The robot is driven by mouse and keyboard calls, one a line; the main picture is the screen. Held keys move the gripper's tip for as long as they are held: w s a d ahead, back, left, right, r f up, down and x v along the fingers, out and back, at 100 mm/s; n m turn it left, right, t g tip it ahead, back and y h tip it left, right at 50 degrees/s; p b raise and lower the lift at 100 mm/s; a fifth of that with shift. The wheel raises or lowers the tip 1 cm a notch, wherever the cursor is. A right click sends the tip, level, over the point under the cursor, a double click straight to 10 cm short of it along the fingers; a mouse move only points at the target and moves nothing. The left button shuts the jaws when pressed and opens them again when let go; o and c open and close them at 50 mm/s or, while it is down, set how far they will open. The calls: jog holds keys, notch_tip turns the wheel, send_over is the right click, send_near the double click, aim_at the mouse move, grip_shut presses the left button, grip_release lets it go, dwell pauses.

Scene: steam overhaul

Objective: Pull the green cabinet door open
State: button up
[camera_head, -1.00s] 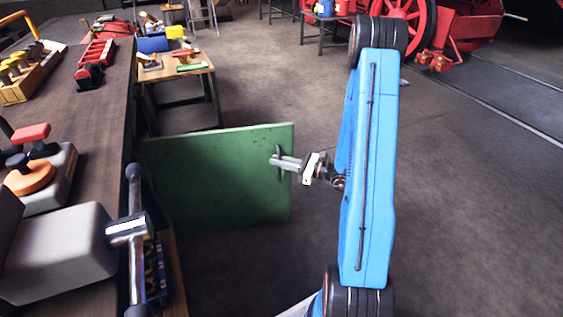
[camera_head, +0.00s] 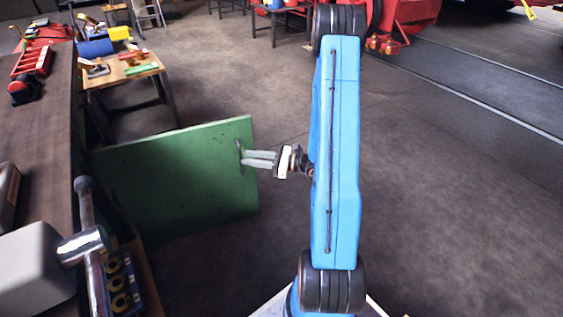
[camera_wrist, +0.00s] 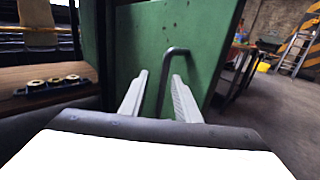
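The green cabinet door (camera_head: 180,180) stands swung wide out from the bench, its face toward the arm side. It also fills the middle of the wrist view (camera_wrist: 215,35). Its dark bar handle (camera_head: 239,157) is near the free edge. In the wrist view the handle (camera_wrist: 177,50) runs upright between the two grey fingers. My gripper (camera_head: 247,158) is at the handle with its fingers apart. In the wrist view my gripper (camera_wrist: 160,75) shows gaps on both sides of the bar, so it does not look clamped.
The wooden bench (camera_head: 50,130) runs along the left, with a vice handle (camera_head: 85,240) at its front. The opened cabinet holds a tray of brass rings (camera_wrist: 55,82). A small tool table (camera_head: 125,72) stands behind the door. The floor right of my arm is clear.

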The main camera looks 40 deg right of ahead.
jog(key=v, duration=1.3)
jog(key=shift+d, duration=0.1)
jog(key=s+a+r+n+g, duration=0.3)
jog(key=a+r+n+g, duration=0.15)
jog(key=a, duration=0.25)
jog(key=s+a+r+n+g, duration=0.3)
jog(key=a+n+g, duration=0.15)
jog(key=a, duration=0.25)
jog(key=s+a+r+n+g, duration=0.3)
jog(key=a+r+n+g, duration=0.1)
jog(key=a+n, duration=0.25)
jog(key=s+a+r+n+t+h, duration=0.1)
jog(key=s+r+n+t+h, duration=0.3)
jog(key=s+r+n+h, duration=0.7)
jog(key=shift+s+a+n+h, duration=0.25)
jog(key=shift+s+n+h, duration=0.15)
jog(key=shift+n, duration=0.25)
